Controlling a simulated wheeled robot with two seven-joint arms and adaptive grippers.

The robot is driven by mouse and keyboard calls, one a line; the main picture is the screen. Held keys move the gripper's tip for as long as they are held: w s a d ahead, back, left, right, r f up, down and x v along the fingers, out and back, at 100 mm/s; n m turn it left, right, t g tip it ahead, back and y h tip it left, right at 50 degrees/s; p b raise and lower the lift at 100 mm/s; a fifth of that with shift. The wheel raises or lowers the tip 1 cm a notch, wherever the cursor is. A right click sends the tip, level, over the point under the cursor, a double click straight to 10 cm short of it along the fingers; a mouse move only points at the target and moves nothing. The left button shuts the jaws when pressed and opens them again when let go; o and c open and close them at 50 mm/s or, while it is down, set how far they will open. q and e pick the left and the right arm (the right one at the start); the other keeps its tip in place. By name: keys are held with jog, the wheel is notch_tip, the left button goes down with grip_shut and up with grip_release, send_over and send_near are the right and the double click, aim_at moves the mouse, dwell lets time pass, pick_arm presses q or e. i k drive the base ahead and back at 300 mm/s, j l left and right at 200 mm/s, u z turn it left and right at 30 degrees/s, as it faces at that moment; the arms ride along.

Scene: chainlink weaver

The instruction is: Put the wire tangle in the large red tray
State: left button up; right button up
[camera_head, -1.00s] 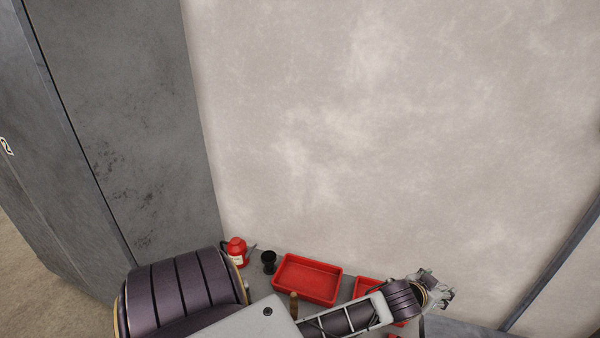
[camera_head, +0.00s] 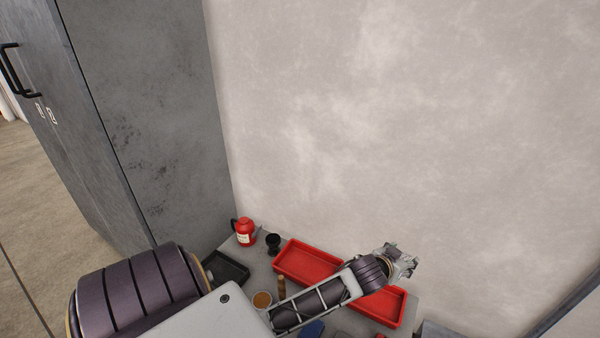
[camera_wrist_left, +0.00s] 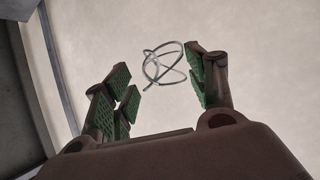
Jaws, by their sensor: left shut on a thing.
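The wire tangle (camera_wrist_left: 157,60) shows in the left wrist view as thin grey loops, held at the fingertips of my left gripper (camera_wrist_left: 162,68), touching the right finger. In the head view my left gripper (camera_head: 404,262) is beyond the right part of the red trays, above table height; the tangle is too small to make out there. A red tray (camera_head: 298,260) lies on the table left of my forearm, and red tray surface (camera_head: 392,307) shows right of it. My forearm hides the stretch between them, and I cannot tell which is the large one. My right gripper is out of view.
A red can (camera_head: 245,233) and a black cup (camera_head: 273,243) stand at the table's back left. A dark tray (camera_head: 228,268), a round container (camera_head: 262,299) and a brown-handled item (camera_head: 282,286) are near my arm. A grey cabinet (camera_head: 140,130) stands left; a plain wall is behind.

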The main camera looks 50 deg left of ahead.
aim_at(310, 264)
jog(key=i+l+u, duration=0.2)
jog(key=l+u, duration=0.25)
jog(key=i+l+u, duration=0.1)
jog(key=l+u, duration=0.75)
jog(key=i+j, duration=0.05)
jog(key=j, duration=0.05)
